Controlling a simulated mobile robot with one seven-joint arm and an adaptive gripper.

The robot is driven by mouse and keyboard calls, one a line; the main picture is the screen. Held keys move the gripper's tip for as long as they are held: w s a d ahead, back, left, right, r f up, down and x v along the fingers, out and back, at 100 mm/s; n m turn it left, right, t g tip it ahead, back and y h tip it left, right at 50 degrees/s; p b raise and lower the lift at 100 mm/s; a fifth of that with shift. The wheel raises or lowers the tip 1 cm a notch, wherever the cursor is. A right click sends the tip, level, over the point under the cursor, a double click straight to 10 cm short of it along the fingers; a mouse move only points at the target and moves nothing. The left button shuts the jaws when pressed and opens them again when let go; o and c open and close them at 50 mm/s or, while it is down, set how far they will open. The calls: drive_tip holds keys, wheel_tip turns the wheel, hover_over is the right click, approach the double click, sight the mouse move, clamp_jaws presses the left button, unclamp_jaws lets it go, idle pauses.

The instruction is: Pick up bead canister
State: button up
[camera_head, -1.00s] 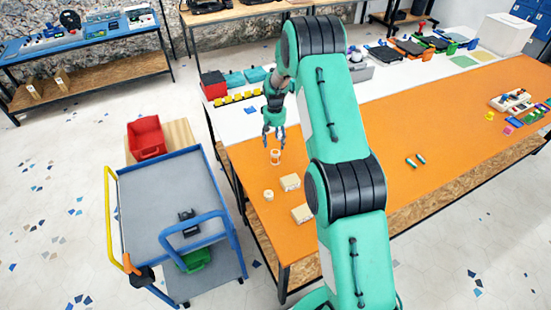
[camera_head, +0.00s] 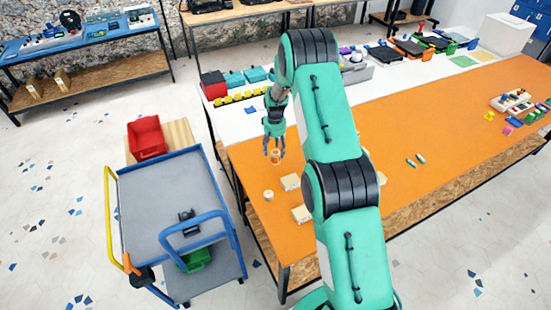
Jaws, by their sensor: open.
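A small white and orange canister (camera_head: 276,160) stands upright on the orange tabletop near its left edge; it looks like the bead canister. My gripper (camera_head: 274,152) points down right over it, with its open fingers at the height of the canister's top. The fingers seem to be on either side of it, but I cannot tell whether they touch it. A second small pale canister (camera_head: 268,195) stands nearer on the same tabletop.
Two cream boxes (camera_head: 290,182) (camera_head: 302,214) lie to the right of the canisters. A row of yellow pieces (camera_head: 240,97) lies on the white section behind. A blue-framed cart (camera_head: 170,190) stands left of the table. The orange tabletop (camera_head: 420,130) is mostly clear to the right.

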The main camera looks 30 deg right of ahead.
sight(276, 152)
drive_tip(key=shift+s+d+f, duration=0.1)
drive_tip(key=shift+f, duration=2.4)
drive_tip(key=c, duration=1.3)
